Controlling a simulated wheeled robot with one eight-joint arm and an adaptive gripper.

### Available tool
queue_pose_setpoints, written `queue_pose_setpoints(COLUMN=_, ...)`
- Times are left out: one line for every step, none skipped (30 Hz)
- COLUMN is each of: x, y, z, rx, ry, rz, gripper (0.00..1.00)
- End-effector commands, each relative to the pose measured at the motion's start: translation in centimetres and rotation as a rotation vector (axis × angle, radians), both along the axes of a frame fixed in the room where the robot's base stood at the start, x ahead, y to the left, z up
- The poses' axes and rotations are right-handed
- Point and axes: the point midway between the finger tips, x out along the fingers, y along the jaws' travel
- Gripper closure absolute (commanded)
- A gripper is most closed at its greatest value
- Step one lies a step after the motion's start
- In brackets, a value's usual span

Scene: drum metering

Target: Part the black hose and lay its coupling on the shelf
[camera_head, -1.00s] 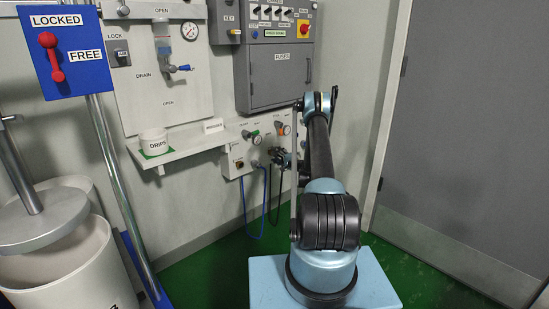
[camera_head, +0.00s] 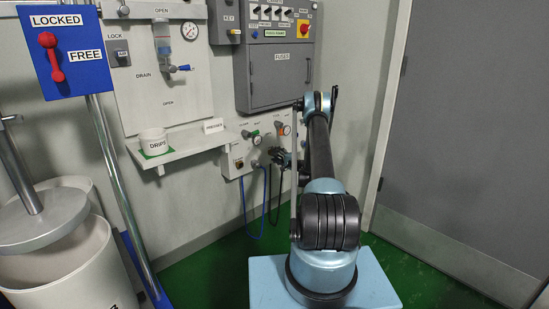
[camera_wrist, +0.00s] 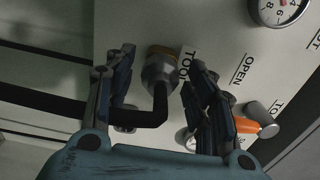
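The black hose (camera_head: 279,205) hangs from the valve panel beside the blue hose. In the wrist view its bent end (camera_wrist: 155,112) joins a grey coupling (camera_wrist: 160,72) with a brass collar, seated on the panel at a label starting "TOO". My gripper (camera_wrist: 165,80) is open, with one finger on each side of the coupling and a gap showing at the left. In the head view my gripper (camera_head: 281,158) is at the panel, and my arm partly hides the area. The shelf (camera_head: 190,144) is on the wall to the left of the panel.
A white cup marked DRIPS (camera_head: 153,141) stands on a green patch at the shelf's left end. A PRESSES sign (camera_head: 213,125) stands at its right end; the middle is bare. A blue hose (camera_head: 264,205) hangs close by. An orange-handled valve (camera_wrist: 255,122) is right of my fingers.

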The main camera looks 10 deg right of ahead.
Motion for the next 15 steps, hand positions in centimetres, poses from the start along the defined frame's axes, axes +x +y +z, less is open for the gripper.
queue_pose_setpoints(x=0.00, y=0.00, z=0.00, rx=0.000, ry=0.000, rz=0.000, gripper=0.66)
queue_pose_setpoints(x=0.00, y=0.00, z=0.00, rx=0.000, ry=0.000, rz=0.000, gripper=0.73)
queue_pose_setpoints(x=-0.01, y=0.01, z=0.00, rx=0.000, ry=0.000, rz=0.000, gripper=0.82)
queue_pose_setpoints(x=0.00, y=0.00, z=0.00, rx=0.000, ry=0.000, rz=0.000, gripper=0.89)
queue_pose_setpoints(x=0.01, y=0.01, z=0.00, rx=0.000, ry=0.000, rz=0.000, gripper=0.95)
queue_pose_setpoints(x=0.01, y=0.01, z=0.00, rx=0.000, ry=0.000, rz=0.000, gripper=1.00)
queue_pose_setpoints(x=0.01, y=0.01, z=0.00, rx=0.000, ry=0.000, rz=0.000, gripper=1.00)
queue_pose_setpoints(x=0.01, y=0.00, z=0.04, rx=0.000, ry=0.000, rz=0.000, gripper=1.00)
queue_pose_setpoints(x=0.01, y=0.00, z=0.04, rx=0.000, ry=0.000, rz=0.000, gripper=1.00)
queue_pose_setpoints(x=0.00, y=-0.01, z=0.04, rx=0.000, ry=0.000, rz=0.000, gripper=1.00)
queue_pose_setpoints(x=-0.01, y=-0.03, z=0.04, rx=0.000, ry=0.000, rz=0.000, gripper=1.00)
queue_pose_setpoints(x=-0.05, y=-0.06, z=0.04, rx=0.000, ry=0.000, rz=0.000, gripper=1.00)
queue_pose_setpoints(x=-0.09, y=-0.10, z=0.03, rx=0.000, ry=0.000, rz=-0.001, gripper=1.00)
queue_pose_setpoints(x=-0.14, y=-0.14, z=0.03, rx=0.000, ry=0.000, rz=-0.001, gripper=1.00)
queue_pose_setpoints(x=-0.22, y=-0.21, z=0.03, rx=0.000, ry=0.000, rz=-0.001, gripper=1.00)
